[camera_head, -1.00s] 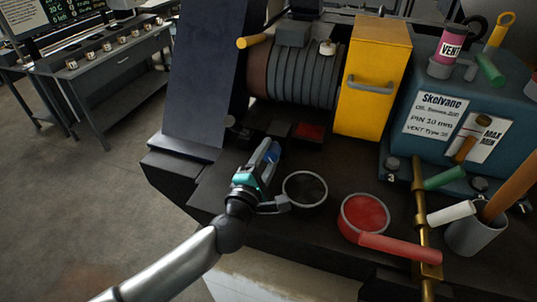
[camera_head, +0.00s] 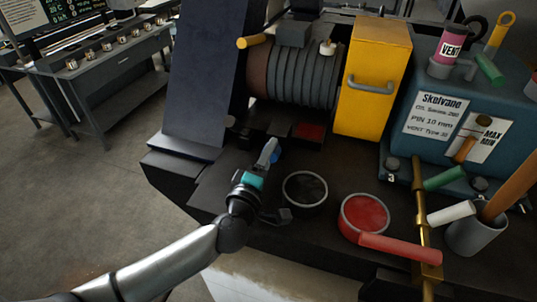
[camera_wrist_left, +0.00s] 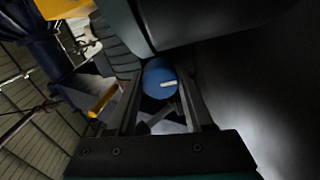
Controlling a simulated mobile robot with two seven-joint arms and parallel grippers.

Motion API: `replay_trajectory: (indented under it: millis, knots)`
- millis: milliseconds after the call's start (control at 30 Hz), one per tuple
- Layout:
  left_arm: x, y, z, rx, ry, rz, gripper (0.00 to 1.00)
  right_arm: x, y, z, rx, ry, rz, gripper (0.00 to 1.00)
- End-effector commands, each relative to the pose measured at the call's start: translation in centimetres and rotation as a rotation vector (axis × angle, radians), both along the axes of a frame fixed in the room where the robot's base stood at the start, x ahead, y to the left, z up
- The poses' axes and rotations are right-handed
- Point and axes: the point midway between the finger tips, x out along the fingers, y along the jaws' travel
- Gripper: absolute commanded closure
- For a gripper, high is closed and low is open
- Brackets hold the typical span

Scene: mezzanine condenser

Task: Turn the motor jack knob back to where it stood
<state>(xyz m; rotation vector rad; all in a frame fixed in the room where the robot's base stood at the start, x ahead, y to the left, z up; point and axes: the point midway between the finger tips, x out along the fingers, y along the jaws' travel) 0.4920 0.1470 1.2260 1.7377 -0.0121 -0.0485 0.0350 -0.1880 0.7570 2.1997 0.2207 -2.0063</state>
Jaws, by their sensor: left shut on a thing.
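The motor jack knob (camera_wrist_left: 160,80) is a blue round knob with a white mark on its face. In the left wrist view it sits between the two fingers of my left gripper (camera_wrist_left: 160,93), which is shut on it. In the head view my left gripper (camera_head: 268,152) reaches the dark bench in front of the ribbed motor. My right gripper is not in view.
A black-centred round dish (camera_head: 305,189) and a red dish (camera_head: 365,215) stand right of my left wrist. A yellow box (camera_head: 373,100) and the ribbed motor (camera_head: 300,75) stand behind. A brass rail (camera_head: 421,220) and a grey cup (camera_head: 474,236) are at the right.

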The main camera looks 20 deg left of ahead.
Motion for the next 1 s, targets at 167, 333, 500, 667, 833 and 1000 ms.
replay_trajectory:
  millis: [167,333,500,667,833,1000]
  knots:
    - [-0.01,0.01,-0.06,0.004,0.001,0.000,1.00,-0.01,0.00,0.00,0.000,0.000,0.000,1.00]
    - [-0.01,0.02,-0.06,0.003,0.001,0.000,1.00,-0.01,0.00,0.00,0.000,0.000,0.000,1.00]
    - [-0.01,0.02,-0.05,0.002,0.001,0.000,0.34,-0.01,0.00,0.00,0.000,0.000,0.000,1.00]
    - [-0.01,0.02,-0.03,0.002,0.001,0.000,0.18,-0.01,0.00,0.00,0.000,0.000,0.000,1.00]
    - [-0.01,0.01,-0.02,0.002,0.000,0.000,0.18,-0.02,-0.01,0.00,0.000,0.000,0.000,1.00]
    - [-0.58,0.02,-0.11,0.002,0.002,-0.001,0.18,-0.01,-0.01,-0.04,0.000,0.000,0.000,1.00]
